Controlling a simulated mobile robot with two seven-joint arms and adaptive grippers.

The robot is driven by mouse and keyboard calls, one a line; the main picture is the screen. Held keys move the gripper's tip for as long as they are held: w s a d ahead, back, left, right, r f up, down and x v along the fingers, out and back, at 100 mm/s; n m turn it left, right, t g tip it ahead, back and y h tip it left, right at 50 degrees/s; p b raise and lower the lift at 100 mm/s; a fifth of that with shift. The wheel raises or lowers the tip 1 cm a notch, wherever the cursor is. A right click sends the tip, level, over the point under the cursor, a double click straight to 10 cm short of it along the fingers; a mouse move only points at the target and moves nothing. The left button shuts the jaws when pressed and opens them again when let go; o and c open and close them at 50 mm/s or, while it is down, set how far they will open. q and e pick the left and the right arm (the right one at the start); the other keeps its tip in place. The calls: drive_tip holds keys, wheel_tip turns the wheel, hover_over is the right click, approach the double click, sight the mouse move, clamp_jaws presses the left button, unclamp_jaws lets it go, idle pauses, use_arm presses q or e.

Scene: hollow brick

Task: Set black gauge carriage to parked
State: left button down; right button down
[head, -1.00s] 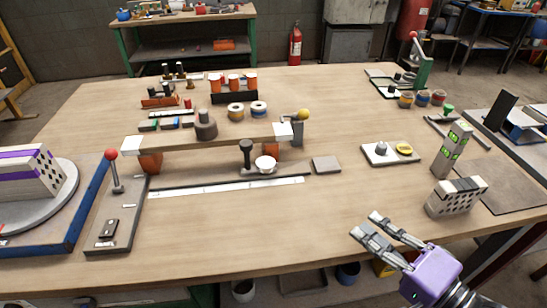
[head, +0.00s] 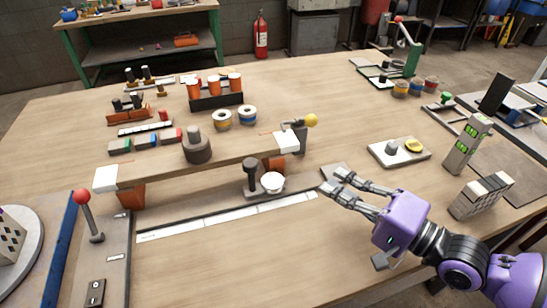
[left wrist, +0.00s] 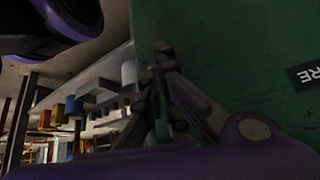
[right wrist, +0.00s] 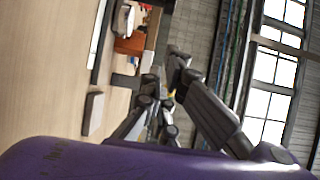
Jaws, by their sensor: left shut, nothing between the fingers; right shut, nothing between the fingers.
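The black gauge carriage (head: 251,178) has an upright black knob and a round white dial (head: 272,182) beside it. It sits on the rail behind a long white scale strip (head: 228,217), toward the strip's right end. My right gripper (head: 334,182) is shut and empty, to the right of the dial and apart from it, by a small grey plate (head: 337,174). It also shows shut in the right wrist view (right wrist: 165,68), where I cannot clearly make out the carriage. My left gripper (left wrist: 162,50) shows only in the left wrist view, shut and empty, near a dark green surface.
A wooden bridge beam (head: 190,169) on orange legs stands just behind the carriage. A yellow-knobbed clamp (head: 309,121) is at its right end. A red-knobbed lever (head: 86,205) stands at left, a grey-green tower (head: 468,144) at right. The table before the strip is clear.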

sight(281, 183)
drive_tip(key=x, duration=0.4)
drive_tip(key=p+x, duration=0.1)
drive_tip(key=x, duration=0.4)
drive_tip(key=shift+w+a+r, duration=0.2)
drive_tip(key=shift+w+a, duration=0.05)
drive_tip(key=a, duration=0.1)
drive_tip(key=a+p, duration=0.1)
drive_tip(key=a, duration=0.1)
drive_tip(key=shift+s, duration=0.2)
drive_tip(key=shift+a+f, duration=0.15)
drive_tip(key=shift+a, duration=0.3)
